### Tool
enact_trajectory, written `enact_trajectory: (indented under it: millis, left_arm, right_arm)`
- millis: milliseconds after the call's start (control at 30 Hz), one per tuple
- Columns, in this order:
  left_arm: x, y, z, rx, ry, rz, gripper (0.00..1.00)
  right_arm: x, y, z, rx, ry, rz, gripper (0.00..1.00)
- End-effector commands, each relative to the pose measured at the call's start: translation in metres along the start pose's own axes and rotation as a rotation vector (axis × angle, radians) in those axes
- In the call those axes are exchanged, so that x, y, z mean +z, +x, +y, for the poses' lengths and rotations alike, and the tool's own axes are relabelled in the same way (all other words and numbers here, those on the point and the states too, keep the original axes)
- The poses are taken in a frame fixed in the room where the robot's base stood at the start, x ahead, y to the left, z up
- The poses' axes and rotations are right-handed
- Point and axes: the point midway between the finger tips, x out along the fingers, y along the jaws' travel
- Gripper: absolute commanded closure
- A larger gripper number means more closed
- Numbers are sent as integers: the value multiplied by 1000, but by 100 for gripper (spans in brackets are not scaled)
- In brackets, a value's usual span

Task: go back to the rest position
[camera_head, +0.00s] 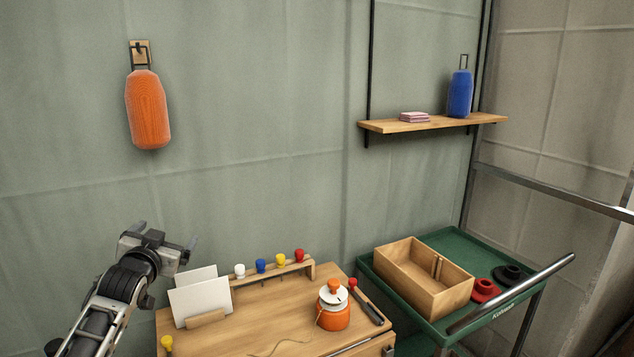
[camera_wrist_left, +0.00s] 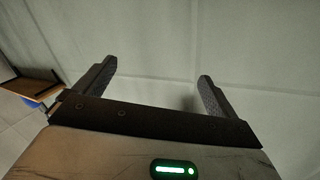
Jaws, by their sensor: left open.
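My left gripper (camera_head: 166,234) is raised at the lower left of the head view, in front of the grey-green wall and above the left part of the wooden table (camera_head: 265,335). Its two fingers are spread wide, with nothing between them. The left wrist view shows the same open gripper (camera_wrist_left: 157,75) with only plain wall beyond the fingers. The arm comes up from the bottom left corner. My right gripper is in neither view.
White cards (camera_head: 202,302) and a rack (camera_head: 285,268) of coloured knobs stand near the gripper. An orange jar (camera_head: 333,312) is further right. A green cart (camera_head: 455,240) holds a wooden box (camera_head: 400,268). An orange bag (camera_head: 148,110) hangs above. Wall space around the gripper is clear.

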Motion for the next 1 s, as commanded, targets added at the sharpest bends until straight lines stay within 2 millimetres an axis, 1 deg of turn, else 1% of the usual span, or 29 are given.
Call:
enact_trajectory:
  millis: [33, 100, 167, 267, 367, 400, 467, 500, 567, 600, 667, 700, 800, 900, 1000]
  left_arm:
    - [14, -7, 15, 28, -8, -7, 5]
    - [37, -20, 35, 58, -4, -36, 5]
    - [54, -32, 51, 84, -5, -56, 5]
    - [86, -58, 79, 132, -9, -96, 5]
    - [122, -92, 112, 188, -20, -145, 5]
    - [137, -109, 126, 213, -28, -168, 5]
    - [159, -140, 147, 254, -43, -205, 5]
    - [173, -163, 161, 281, -55, -232, 5]
    - [193, -199, 181, 320, -77, -275, 5]
    - [203, -224, 193, 345, -94, -303, 5]
    - [216, -261, 208, 377, -121, -345, 5]
    - [222, -284, 216, 395, -138, -371, 5]
    - [232, -333, 230, 429, -179, -429, 5]
    - [235, -364, 238, 448, -207, -466, 5]
    - [236, -379, 240, 456, -221, -484, 5]
  right_arm:
    - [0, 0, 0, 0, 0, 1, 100]
    - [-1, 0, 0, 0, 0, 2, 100]
    - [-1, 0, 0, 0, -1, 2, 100]
    - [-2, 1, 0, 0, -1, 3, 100]
    - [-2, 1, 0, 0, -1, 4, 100]
    - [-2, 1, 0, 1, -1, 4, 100]
    - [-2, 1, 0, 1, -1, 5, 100]
    - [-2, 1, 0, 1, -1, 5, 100]
    - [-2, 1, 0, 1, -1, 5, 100]
    - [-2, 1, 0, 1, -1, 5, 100]
    - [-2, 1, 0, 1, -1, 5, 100]
    - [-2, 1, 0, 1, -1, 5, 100]
    - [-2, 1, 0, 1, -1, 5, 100]
    - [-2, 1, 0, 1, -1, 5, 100]
    - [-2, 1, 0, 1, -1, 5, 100]
